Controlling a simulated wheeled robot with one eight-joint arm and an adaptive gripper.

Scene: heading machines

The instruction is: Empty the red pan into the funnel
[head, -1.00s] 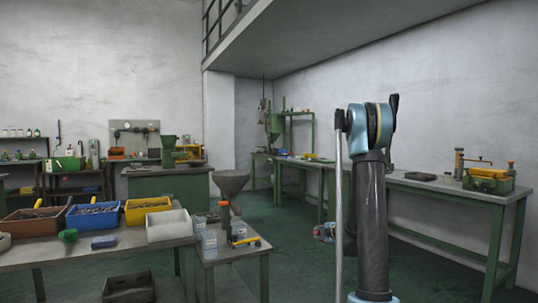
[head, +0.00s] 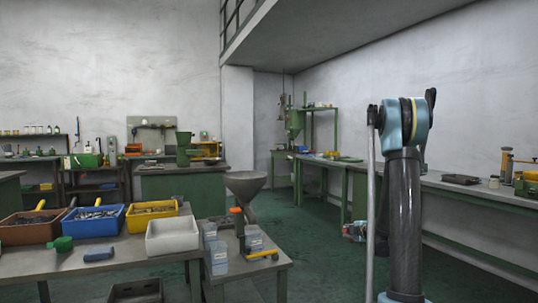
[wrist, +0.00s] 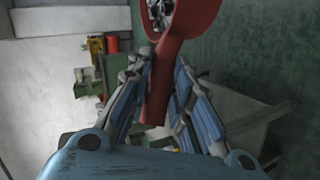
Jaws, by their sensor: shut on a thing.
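The red pan (wrist: 190,42) shows at the top of the wrist view, with several small metal pieces (wrist: 158,14) in its bowl. Its handle runs down between the fingers of my gripper (wrist: 160,75), which is shut on it. The pan's far edge is cut off by the frame. The grey funnel (head: 246,182) stands with its wide mouth up, near the end of the small front table in the head view. I cannot make out the pan in the head view. The funnel is not clear in the wrist view.
The front table (head: 130,266) holds a brown bin (head: 30,232), a blue bin (head: 95,227), a yellow bin (head: 152,221) and a white bin (head: 172,240). Clear containers (head: 216,258) stand below the funnel. A long bench (head: 470,195) lines the right wall. Green floor is open between.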

